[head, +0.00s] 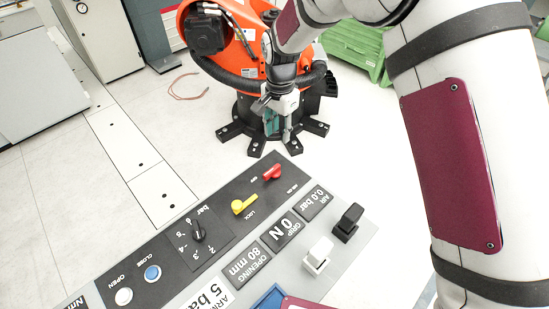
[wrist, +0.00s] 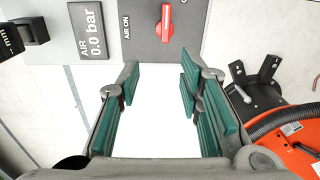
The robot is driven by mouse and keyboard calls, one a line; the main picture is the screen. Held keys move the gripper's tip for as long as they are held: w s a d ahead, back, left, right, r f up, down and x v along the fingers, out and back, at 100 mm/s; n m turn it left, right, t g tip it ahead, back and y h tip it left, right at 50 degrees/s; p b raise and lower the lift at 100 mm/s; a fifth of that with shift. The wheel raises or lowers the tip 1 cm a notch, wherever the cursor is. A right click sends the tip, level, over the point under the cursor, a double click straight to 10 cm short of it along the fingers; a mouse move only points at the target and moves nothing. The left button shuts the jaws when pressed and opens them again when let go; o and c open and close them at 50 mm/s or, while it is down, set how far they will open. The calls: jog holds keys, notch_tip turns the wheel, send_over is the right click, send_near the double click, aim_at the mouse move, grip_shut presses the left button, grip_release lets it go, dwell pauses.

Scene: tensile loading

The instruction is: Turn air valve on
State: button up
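The air valve is a red lever knob (head: 272,172) at the far right end of the black control panel strip. In the wrist view the red knob (wrist: 166,23) is at the top, beside the label AIR ON, with its long side running up and down the picture. The air display (wrist: 92,32) reads 0.0 bar. My gripper (head: 279,130) is above and beyond the panel's end in the head view. In the wrist view my gripper (wrist: 159,84) is open, with green-padded fingers wide apart and nothing between them. The knob is ahead of the fingertips, apart from them.
A yellow LOCK lever (head: 244,205), a black dial (head: 198,230), a blue button (head: 152,273) and a white button (head: 124,296) are on the panel. White (head: 318,255) and black (head: 348,222) switches stand at its right. An orange robot (head: 225,70) stands on the floor behind.

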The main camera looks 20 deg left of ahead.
aim_at(272, 169)
jog(key=f, duration=0.5)
jog(key=a+f+p, duration=0.1)
jog(key=f, duration=0.5)
jog(key=a+f, duration=0.1)
jog(key=f, duration=0.5)
jog(key=shift+s+p, duration=0.3)
jog(key=shift+r, duration=0.1)
grip_shut()
